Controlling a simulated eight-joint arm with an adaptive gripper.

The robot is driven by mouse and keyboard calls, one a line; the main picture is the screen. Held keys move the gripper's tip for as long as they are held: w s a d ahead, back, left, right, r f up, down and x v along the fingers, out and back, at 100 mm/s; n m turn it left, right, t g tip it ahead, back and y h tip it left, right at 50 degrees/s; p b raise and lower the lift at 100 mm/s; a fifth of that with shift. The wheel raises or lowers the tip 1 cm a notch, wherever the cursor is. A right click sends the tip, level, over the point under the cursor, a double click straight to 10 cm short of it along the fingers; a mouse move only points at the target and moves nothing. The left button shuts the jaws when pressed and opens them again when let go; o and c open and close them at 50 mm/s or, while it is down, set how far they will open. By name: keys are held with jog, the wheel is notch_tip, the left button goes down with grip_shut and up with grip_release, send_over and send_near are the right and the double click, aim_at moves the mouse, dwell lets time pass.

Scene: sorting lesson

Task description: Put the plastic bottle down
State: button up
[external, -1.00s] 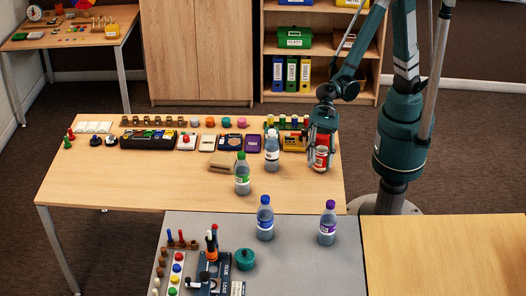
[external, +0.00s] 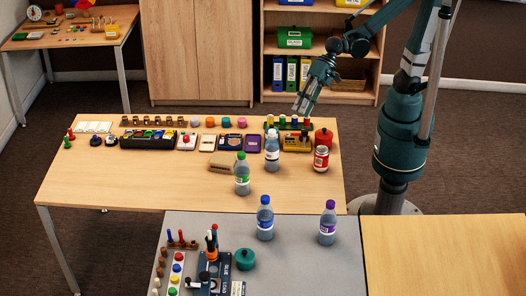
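Several plastic bottles stand upright. On the wooden table are a green-capped bottle (external: 242,177) and a white-capped bottle (external: 272,153). On the grey table are a blue-capped bottle (external: 265,219) and a purple-capped bottle (external: 328,224). A red jar with a white label (external: 321,160) stands near the wooden table's right edge. My gripper (external: 303,109) hangs in the air above the back right of that table, tilted down to the left. It is apart from all the bottles and the jar, and I see nothing held in it. Its finger gap is too small to judge.
A red lidded pot (external: 323,138) stands behind the jar. A yellow device (external: 296,142) and a row of coloured pegs sit close by. A tan block (external: 224,162) lies near the green-capped bottle. The wooden table's (external: 130,185) front left is clear. A shelf (external: 333,45) stands behind.

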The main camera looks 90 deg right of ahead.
jog(key=s+d+n+h, duration=0.2)
jog(key=s+d, duration=0.1)
jog(key=d, duration=0.7)
jog(key=s+d+r+n+t+h, duration=0.1)
jog(key=s+d+n+h, duration=0.1)
jog(key=d, duration=0.8)
jog(key=s+d+r+n+h, duration=0.1)
jog(key=s+d+n+h, duration=0.2)
jog(key=d, duration=0.7)
jog(key=shift+s+d+r+n+t, duration=0.25)
jog(key=shift+s+n+t, duration=0.25)
jog(key=shift+s, duration=0.5)
jog(key=shift+o, duration=1)
jog(key=shift+r, duration=0.15)
